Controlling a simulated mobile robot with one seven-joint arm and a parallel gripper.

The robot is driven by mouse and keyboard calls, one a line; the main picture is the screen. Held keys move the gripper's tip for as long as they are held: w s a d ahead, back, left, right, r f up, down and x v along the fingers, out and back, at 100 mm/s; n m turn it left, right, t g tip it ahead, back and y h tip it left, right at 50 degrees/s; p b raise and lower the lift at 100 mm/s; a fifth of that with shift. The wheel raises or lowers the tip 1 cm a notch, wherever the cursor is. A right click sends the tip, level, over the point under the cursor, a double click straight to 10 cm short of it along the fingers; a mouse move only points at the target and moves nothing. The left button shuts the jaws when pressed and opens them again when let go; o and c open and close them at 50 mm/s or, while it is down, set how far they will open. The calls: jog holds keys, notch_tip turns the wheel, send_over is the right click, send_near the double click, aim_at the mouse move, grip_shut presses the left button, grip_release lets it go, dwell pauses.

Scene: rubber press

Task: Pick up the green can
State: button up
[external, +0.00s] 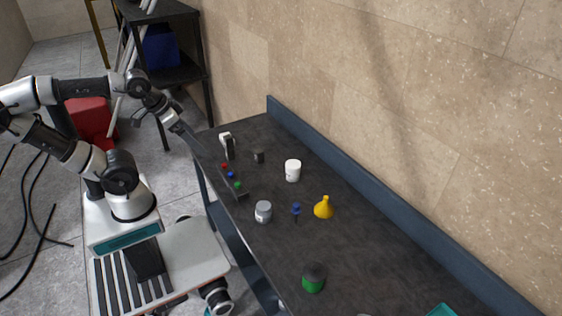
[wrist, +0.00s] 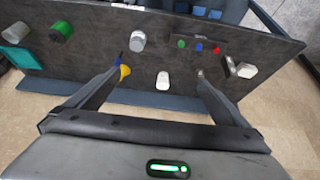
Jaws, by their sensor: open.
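The green can (external: 313,284) has a dark top and stands on the dark worktop (external: 270,270) near its front end, at the bottom of the external view. In the wrist view the green can (wrist: 62,30) is at the upper left, outside the span of my fingers. My gripper (external: 203,150) is at the far end of the worktop, well away from the can. In the wrist view my gripper (wrist: 159,70) has its two fingers spread wide, with nothing held between them.
Several items stand between my gripper and the green can: a button box (external: 232,183), a white container (external: 292,170), a grey can (external: 263,212), a small blue item (external: 296,209) and a yellow funnel (external: 323,208). A teal item (external: 441,311) lies beyond the can. A raised edge (external: 390,215) runs along the wall.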

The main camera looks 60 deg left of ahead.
dwell(0.4)
jog(key=c, duration=0.5)
jog(key=shift+w, duration=0.1)
